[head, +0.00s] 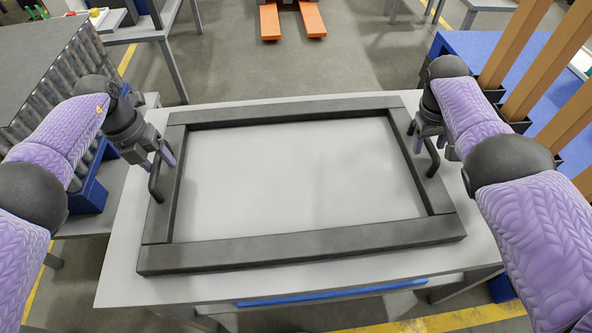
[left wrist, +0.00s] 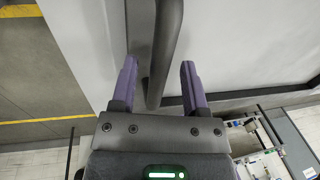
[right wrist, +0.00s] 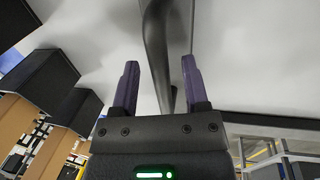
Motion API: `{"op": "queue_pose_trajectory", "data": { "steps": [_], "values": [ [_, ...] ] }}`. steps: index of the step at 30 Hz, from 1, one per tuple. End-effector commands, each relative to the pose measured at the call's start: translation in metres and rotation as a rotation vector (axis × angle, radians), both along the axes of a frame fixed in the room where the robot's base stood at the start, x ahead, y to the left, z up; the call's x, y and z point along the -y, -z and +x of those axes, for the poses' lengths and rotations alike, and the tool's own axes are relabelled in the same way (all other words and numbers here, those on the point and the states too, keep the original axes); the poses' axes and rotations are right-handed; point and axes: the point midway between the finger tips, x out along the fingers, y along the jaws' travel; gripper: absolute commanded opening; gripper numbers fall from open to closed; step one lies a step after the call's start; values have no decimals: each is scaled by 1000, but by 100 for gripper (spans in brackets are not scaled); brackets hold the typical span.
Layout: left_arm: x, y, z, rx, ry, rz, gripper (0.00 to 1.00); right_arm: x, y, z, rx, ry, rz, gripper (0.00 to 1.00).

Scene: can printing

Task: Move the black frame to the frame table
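The black frame (head: 303,247) is a large rectangle with a handle on each short side, lying flat on a light grey table (head: 115,285). My left gripper (head: 163,163) is at the left handle (head: 153,182); in the left wrist view the open fingers (left wrist: 158,80) stand on either side of that handle bar (left wrist: 166,45), with gaps. Whether the bar touches that finger is unclear.
A conveyor-like grey surface (head: 45,65) is at the left. A blue-topped table (head: 470,45) with upright brown boards (head: 520,45) is close to my right arm. Orange forks (head: 270,22) lie on the floor at the back. Open floor lies beyond the table.

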Motion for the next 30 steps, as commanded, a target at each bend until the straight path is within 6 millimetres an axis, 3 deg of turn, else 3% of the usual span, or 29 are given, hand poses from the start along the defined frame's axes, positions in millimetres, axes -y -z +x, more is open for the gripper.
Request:
{"op": "queue_pose_trajectory", "data": {
  "steps": [4,7,15,19,23,26,30],
  "values": [
    [0,-1,0,0,0,0,58,0,0,0,0,0,0,58],
    [-3,-12,1,3,0,1,58,0,0,0,0,0,0,58],
    [-17,-85,3,4,-1,0,58,0,0,0,0,0,0,58],
    [-22,-108,3,2,-1,1,58,0,0,0,0,0,0,58],
    [-24,-117,3,0,-1,0,58,0,-3,0,0,0,0,58],
    [-24,-118,3,-1,-1,0,58,-3,-18,1,4,-2,-1,58],
    [-24,-118,3,-1,-1,0,58,-11,-57,2,6,-2,-1,58]
  ]
}}
